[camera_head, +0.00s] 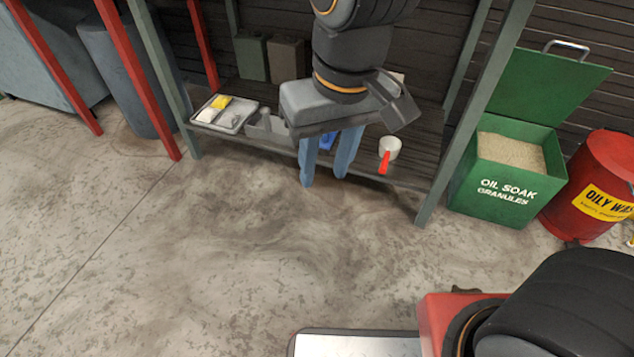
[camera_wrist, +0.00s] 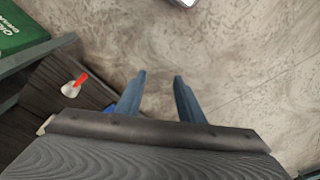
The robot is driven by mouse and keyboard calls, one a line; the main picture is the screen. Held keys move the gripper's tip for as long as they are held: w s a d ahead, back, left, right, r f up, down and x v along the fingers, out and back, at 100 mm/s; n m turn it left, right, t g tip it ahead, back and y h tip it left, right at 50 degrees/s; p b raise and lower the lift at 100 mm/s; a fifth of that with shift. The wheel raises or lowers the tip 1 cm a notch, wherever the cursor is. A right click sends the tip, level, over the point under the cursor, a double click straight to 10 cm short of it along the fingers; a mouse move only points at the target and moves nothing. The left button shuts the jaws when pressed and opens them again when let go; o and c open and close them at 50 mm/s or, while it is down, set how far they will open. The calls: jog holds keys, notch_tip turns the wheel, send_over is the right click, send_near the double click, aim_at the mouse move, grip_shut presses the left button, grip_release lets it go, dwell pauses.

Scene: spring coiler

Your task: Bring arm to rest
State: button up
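My gripper (camera_head: 325,182) hangs fingers-down in front of the shelf in the head view, under my dark arm links. Its two blue fingers are apart with nothing between them. In the wrist view my gripper (camera_wrist: 158,78) also shows parted fingers over bare concrete floor. Part of the shelf is hidden behind my gripper and wrist.
The dark shelf (camera_head: 421,150) holds a tray (camera_head: 232,122) with a yellow item and a white cup with a red handle (camera_head: 390,148). A green granules bin (camera_head: 492,187) and a red waste can (camera_head: 570,208) stand at right. Floor in front is clear.

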jog(key=s+r+n+g, duration=0.1)
jog(key=s, duration=0.5)
jog(key=shift+s+a+r+n+y, duration=0.15)
jog(key=shift+a+r+n+y, duration=0.2)
jog(key=shift+a+n, duration=0.1)
jog(key=shift+r+m+p, duration=0.25)
jog(key=shift+r+p, duration=0.05)
jog(key=shift+r, duration=0.05)
jog(key=d+r+m+p, duration=0.2)
jog(key=d+r+p, duration=0.5)
jog(key=p, duration=0.5)
jog(key=d+r+m+h+p, duration=0.1)
jog(key=d+r+m+p, duration=0.1)
jog(key=d+r+p, duration=0.5)
jog(key=d+r+m+h+p, duration=0.1)
jog(key=d+r+p, duration=0.5)
jog(key=r+p, duration=0.9)
jog(key=m+p, duration=0.1)
jog(key=p, duration=0.3)
jog(key=shift+d+m, duration=0.3)
jog(key=shift+d, duration=0.1)
jog(key=shift+f, duration=0.1)
jog(key=shift+c, duration=0.3)
